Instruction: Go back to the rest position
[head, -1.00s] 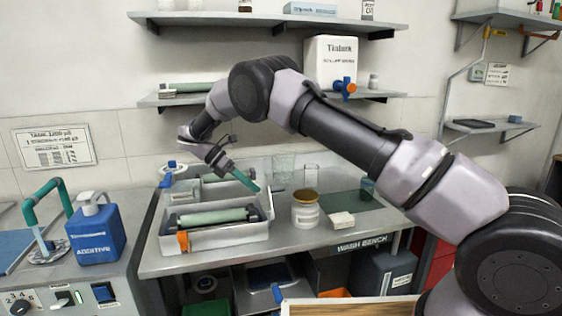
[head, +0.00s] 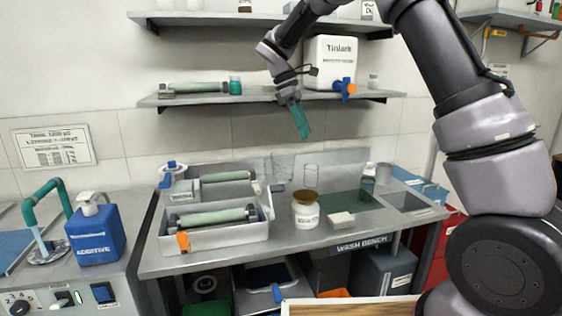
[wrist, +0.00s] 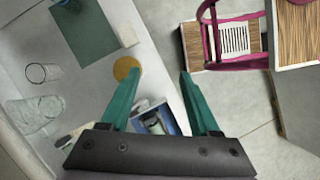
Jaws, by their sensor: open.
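My gripper (head: 301,118) is raised above the wash bench, in front of the wall just below the lower shelf. Its teal fingers point down. In the wrist view the two teal fingers (wrist: 160,98) stand wide apart with nothing between them touching them. My arm bends up and over from the right side of the head view.
The wash bench (head: 290,240) holds trays with green rollers (head: 212,216), a jar with a brown top (head: 305,212), a clear glass (head: 311,175) and a white block (head: 341,219). The lower shelf (head: 270,97) carries a white container (head: 329,62). A blue additive bottle (head: 95,235) stands left.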

